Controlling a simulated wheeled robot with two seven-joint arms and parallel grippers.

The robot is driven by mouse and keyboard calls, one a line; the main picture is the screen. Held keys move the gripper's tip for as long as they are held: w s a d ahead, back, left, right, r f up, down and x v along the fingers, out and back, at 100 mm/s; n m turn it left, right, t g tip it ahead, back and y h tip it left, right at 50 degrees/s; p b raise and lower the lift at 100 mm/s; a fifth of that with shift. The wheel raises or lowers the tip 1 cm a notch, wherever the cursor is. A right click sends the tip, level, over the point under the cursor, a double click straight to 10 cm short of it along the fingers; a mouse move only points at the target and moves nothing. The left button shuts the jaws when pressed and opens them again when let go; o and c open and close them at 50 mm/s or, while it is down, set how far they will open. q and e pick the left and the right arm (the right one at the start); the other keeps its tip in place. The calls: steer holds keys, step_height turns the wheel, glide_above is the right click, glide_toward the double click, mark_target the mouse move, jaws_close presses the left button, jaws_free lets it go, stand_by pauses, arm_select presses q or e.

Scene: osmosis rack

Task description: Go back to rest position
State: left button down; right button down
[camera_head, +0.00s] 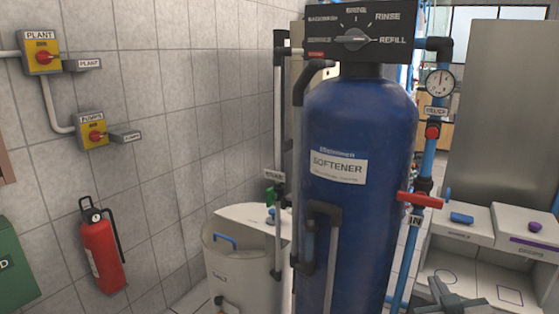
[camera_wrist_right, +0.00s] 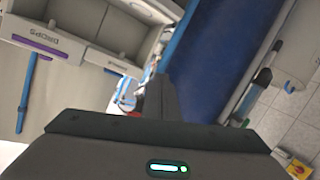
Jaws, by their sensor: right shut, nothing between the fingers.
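My right gripper (camera_head: 440,290) shows at the bottom right of the head view, low in front of the white bench and right of the blue softener tank (camera_head: 350,225). Its fingers are shut and empty, apart from the tank as far as I can tell. In the right wrist view the closed dark fingers (camera_wrist_right: 157,98) point away from the camera, with the blue tank (camera_wrist_right: 212,60) behind them. My left gripper is in neither view.
A white bench (camera_head: 466,232) with labelled bins stands at the right. A red-handled valve (camera_head: 420,200) and a gauge (camera_head: 440,81) sit on the blue pipe beside the tank. A beige bin (camera_head: 235,268) and a red extinguisher (camera_head: 102,255) are at the left.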

steer(key=s+a+f+n+g+y, duration=0.15)
steer(key=s+a+f+g, duration=0.3)
steer(key=s+f, duration=0.7)
steer(key=s+a+f+g+y, duration=0.35)
steer(key=s+a+f, duration=0.4)
steer(key=f, duration=0.75)
steer(key=s+a+f+g, duration=0.1)
steer(key=s+f+g, duration=0.15)
steer(key=s, duration=0.35)
steer(key=s+a+f+g, duration=0.1)
steer(key=s+f, duration=0.2)
steer(key=s, duration=0.4)
steer(key=w+a+f+t, duration=0.1)
steer(key=w+a+f, duration=0.15)
steer(key=f, duration=0.65)
steer(key=w+a+f+t, duration=0.1)
steer(key=w+f, duration=0.3)
steer(key=f, duration=0.5)
step_height(320, 180, down, 16)
steer(key=s+a+t+y, duration=0.1)
steer(key=s, duration=0.1)
steer(key=shift+s+a+r+n, duration=0.25)
steer(key=shift+s+a+n, duration=0.1)
steer(key=shift+a, duration=0.05)
